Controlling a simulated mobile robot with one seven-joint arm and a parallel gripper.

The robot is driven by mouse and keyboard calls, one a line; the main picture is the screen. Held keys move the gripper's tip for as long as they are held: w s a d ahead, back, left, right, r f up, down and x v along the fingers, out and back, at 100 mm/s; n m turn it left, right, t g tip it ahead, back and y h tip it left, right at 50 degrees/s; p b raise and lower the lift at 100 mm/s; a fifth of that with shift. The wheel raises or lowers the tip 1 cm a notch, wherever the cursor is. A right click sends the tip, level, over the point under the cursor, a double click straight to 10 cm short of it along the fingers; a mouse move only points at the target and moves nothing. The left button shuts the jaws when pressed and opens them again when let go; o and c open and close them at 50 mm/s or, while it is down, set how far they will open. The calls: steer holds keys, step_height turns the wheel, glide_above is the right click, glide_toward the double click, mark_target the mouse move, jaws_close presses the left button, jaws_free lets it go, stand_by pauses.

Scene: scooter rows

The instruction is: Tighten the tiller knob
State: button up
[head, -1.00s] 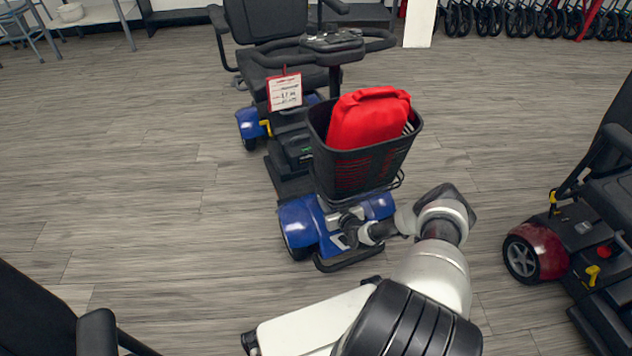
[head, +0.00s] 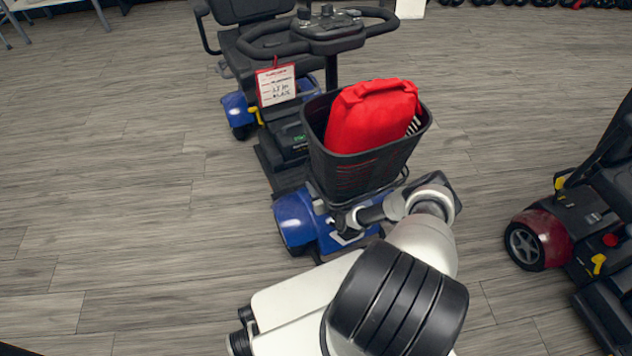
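The blue scooter (head: 296,220) stands ahead of me, its front towards me. Its tiller head (head: 335,33) with black looped handlebars sits on a dark column (head: 332,72). A black basket (head: 352,175) hangs on the front and holds a red bag (head: 370,117). The basket hides the lower tiller, and I cannot make out the tiller knob. My gripper (head: 346,226) is low at the scooter's front, below the basket. It is small and dark against the blue body, so its fingers and any contact are unclear.
A white and red price tag (head: 276,85) hangs at the left handlebar. A red scooter (head: 540,238) stands close on the right. The wood-look floor (head: 120,190) on the left is clear. A row of black wheels (head: 520,3) lines the back.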

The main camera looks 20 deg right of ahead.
jaws_close()
steer(key=shift+s+a+f, duration=0.15)
steer(key=shift+s+f, duration=0.1)
steer(key=shift+f, duration=0.05)
steer(key=shift+r+t, duration=0.2)
steer(key=shift+t, duration=0.5)
jaws_free()
steer(key=shift+r, duration=0.1)
